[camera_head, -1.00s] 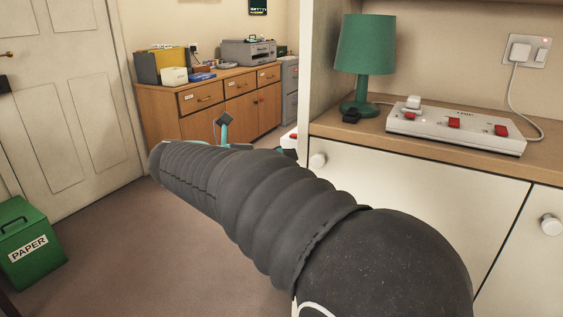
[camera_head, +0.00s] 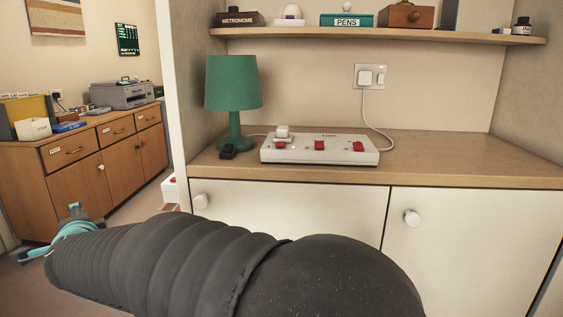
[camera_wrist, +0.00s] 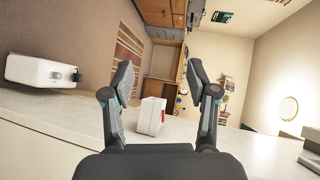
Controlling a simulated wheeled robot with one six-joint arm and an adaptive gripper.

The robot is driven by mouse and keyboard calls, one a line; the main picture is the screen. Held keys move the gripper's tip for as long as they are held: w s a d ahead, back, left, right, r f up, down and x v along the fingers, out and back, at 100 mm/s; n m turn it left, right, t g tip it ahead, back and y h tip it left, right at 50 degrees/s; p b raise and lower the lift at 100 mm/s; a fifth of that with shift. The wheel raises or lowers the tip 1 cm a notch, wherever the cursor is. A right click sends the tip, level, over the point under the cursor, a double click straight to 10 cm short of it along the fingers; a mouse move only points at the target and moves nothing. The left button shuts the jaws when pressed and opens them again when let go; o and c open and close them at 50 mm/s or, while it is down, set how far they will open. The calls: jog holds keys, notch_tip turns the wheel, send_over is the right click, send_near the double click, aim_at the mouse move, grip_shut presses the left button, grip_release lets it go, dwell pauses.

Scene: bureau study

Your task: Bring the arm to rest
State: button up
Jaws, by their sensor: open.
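My arm crosses the bottom of the head view from the lower right, in a dark ribbed sleeve. At its far left end is my gripper (camera_head: 68,228), small and partly hidden by the arm. In the wrist view my gripper (camera_wrist: 157,82) has its two fingers spread wide apart. Nothing is held between them; a white and red box (camera_wrist: 151,117) shows beyond the gap.
A wooden counter (camera_head: 460,168) over white cupboards bears a green lamp (camera_head: 233,85) and a white power strip (camera_head: 318,157) with red switches. A shelf (camera_head: 400,36) with small items hangs above. A wooden sideboard (camera_head: 75,190) with a printer (camera_head: 123,95) stands at left.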

jog(key=s+d+f+n+g+h, duration=0.1)
jog(key=s+d+f+n+g, duration=0.3)
jog(key=d, duration=0.7)
jog(key=s+d+f+n+g+h, duration=0.25)
jog(key=s+d+n, duration=0.2)
jog(key=d, duration=0.55)
jog(key=s+d+f+n+g+h, duration=0.1)
jog(key=s+d+f+n+g, duration=0.3)
jog(key=d, duration=0.7)
jog(key=s+d+m+t+h, duration=0.1)
jog(key=s+d+t+h, duration=0.1)
jog(key=d, duration=1.1)
jog(key=s+d+m+t+h, duration=0.1)
jog(key=s+d, duration=0.4)
jog(key=d, duration=0.8)
jog(key=shift+s+f+m+t+h, duration=0.15)
jog(key=shift+s+m+t+h, duration=0.15)
jog(key=shift+h, duration=0.45)
